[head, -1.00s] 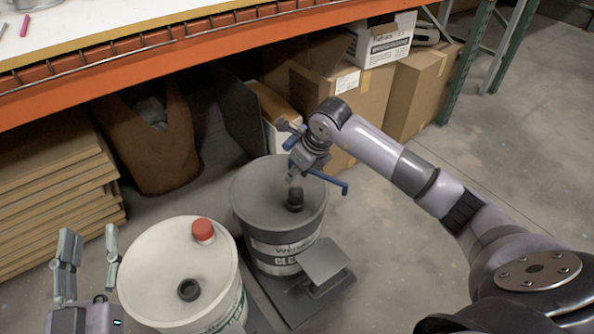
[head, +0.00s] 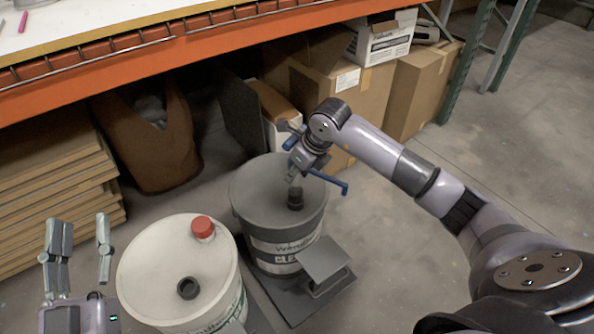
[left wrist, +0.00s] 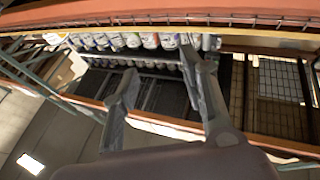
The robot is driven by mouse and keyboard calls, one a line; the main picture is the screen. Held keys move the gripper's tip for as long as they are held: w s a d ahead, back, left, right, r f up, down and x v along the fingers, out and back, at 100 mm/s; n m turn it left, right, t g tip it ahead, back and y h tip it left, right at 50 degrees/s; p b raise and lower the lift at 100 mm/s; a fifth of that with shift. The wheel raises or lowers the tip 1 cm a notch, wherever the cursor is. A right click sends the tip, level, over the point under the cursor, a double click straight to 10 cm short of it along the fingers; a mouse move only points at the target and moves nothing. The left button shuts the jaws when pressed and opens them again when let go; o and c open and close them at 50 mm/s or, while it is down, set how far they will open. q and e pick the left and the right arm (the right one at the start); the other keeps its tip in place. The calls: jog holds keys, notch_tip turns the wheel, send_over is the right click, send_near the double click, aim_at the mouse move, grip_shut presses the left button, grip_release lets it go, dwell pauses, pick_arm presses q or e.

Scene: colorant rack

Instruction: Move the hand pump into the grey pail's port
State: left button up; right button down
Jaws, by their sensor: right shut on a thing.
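The hand pump (head: 334,184) has blue handle and spout parts and is held upright over the grey pail (head: 250,207). My right gripper (head: 298,170) is shut on the pump, its fingers partly hiding it. The pump's black lower part (head: 295,200) meets the pail's lid at the port; how deep it sits cannot be told. The white pail (head: 145,262) stands to the left, with a red cap (head: 203,228) and an open dark port (head: 188,288). My left gripper (head: 80,222) is open and empty, left of the white pail. Its spread fingers show in the left wrist view (left wrist: 160,75).
A grey stand with a flat plate (head: 323,258) is in front of the grey pail. An orange-edged shelf (head: 150,70) runs above and behind. Cardboard boxes (head: 415,95) and stacked boards (head: 50,190) stand at the back. Floor at right (head: 520,150) is clear.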

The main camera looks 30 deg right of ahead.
jog(key=shift+f, duration=0.2)
pick_arm(q)
jog(key=shift+s+r+t, duration=0.3)
jog(key=shift+r+t, duration=0.1)
jog(key=shift+r, duration=0.2)
pick_arm(e)
jog(key=c, duration=1.1)
grip_release()
jog(key=v, duration=1.2)
jog(key=shift+d, duration=0.1)
